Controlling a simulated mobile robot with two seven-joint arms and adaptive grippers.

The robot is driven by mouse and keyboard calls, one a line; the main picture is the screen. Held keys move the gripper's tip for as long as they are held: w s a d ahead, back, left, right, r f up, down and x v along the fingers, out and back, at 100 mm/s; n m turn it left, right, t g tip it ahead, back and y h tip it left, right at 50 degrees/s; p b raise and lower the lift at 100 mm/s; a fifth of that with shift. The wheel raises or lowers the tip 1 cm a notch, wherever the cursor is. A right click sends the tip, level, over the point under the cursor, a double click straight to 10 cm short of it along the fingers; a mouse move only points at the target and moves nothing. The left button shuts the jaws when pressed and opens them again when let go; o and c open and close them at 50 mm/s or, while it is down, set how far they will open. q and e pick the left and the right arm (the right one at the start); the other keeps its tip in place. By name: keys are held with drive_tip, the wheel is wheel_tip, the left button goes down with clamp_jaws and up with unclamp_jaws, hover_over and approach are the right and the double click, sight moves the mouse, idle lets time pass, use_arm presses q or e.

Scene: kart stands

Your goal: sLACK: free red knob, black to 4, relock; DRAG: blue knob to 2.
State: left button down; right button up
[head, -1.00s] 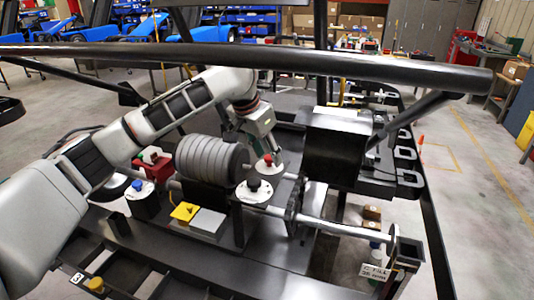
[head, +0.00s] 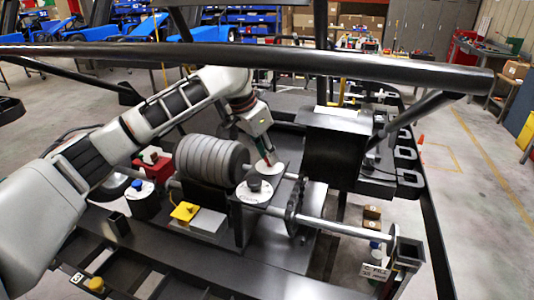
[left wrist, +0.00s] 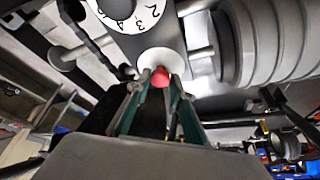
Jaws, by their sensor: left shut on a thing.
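The red knob (left wrist: 160,77) stands on a small white disc, seen in the left wrist view between my fingertips. My left gripper (left wrist: 158,86) is shut on it; in the head view this gripper (head: 267,161) points down at the small white disc (head: 270,168) and mostly hides the knob. The black knob (head: 254,184) sits on a white dial (head: 247,194) just in front. Part of a numbered dial (left wrist: 133,16) shows in the left wrist view, with 2, 3 and 4 readable. The blue knob (head: 137,185) tops a dark cylinder at the left, apart from my gripper. My right gripper is out of view.
A stack of grey discs (head: 210,160) stands close left of the dials. A thick dark bar (head: 250,60) crosses above. A silver shaft (head: 345,230) runs to the right. A yellow piece (head: 185,211) and a red box (head: 156,168) lie nearby.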

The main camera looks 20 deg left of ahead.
use_arm(q)
drive_tip(key=m+g+h, duration=0.1)
drive_tip(key=m, duration=0.2)
drive_tip(key=shift+w+a+m, duration=0.1)
drive_tip(key=shift+a+m, duration=0.05)
drive_tip(key=shift+m, duration=0.15)
drive_tip(key=m+g+h, duration=0.1)
drive_tip(key=m, duration=0.2)
drive_tip(key=shift+w+m, duration=0.15)
drive_tip(key=shift+m, duration=0.15)
drive_tip(key=m+g, duration=0.1)
drive_tip(key=m, duration=0.3)
drive_tip(key=m+g, duration=0.1)
drive_tip(key=m, duration=0.1)
drive_tip(key=shift+w+m+g, duration=0.25)
drive_tip(key=shift+m+g, duration=0.05)
drive_tip(key=shift+a, duration=0.1)
drive_tip(key=c, duration=1.8)
unclamp_jaws()
drive_tip(key=shift+o, duration=0.2)
